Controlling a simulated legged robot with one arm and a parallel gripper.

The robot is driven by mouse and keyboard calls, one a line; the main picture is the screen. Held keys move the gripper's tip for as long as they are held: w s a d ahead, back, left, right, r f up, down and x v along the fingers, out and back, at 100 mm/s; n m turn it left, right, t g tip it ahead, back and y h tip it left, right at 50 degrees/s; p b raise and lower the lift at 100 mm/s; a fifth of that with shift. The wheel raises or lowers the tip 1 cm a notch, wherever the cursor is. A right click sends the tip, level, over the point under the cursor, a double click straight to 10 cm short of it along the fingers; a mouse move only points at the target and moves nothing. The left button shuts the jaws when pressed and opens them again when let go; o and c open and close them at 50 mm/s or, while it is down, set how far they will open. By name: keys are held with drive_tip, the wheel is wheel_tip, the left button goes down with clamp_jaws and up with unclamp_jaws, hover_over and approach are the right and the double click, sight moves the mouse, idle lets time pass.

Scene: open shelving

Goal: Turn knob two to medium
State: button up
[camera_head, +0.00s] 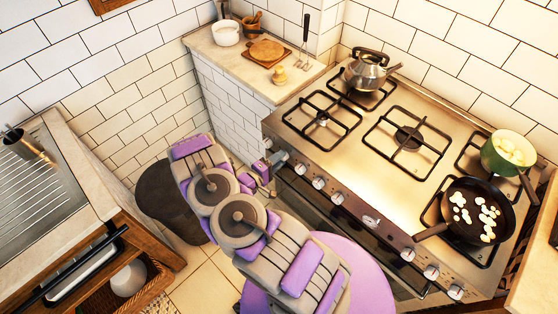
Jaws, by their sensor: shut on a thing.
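The stove (365,160) has a row of round silver knobs along its front panel. My gripper (267,167) is at the left end of the row, close against the panel. It is shut on a knob there, which the fingers mostly hide. I cannot read any markings, so I cannot tell the knob's number or its setting.
A kettle (367,70), a green pot (507,153) and a dark frying pan (479,210) with pale pieces stand on the burners. The pan's handle juts over the front edge. A dark bin (165,195) stands behind my arm, and a sink counter (75,165) is at left.

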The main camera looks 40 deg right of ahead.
drive_tip(key=shift+w+a+n, duration=0.1)
drive_tip(key=shift+w+n, duration=0.1)
drive_tip(key=shift+n, duration=0.4)
drive_tip(key=shift+f, duration=0.1)
drive_tip(key=o, duration=0.8)
drive_tip(key=shift+w, duration=0.1)
drive_tip(key=shift+o, duration=1.3)
drive_tip(key=s+a+r+p, duration=0.1)
drive_tip(key=a, duration=1.6)
drive_tip(key=shift+s+a, duration=0.15)
drive_tip(key=shift+a, duration=0.05)
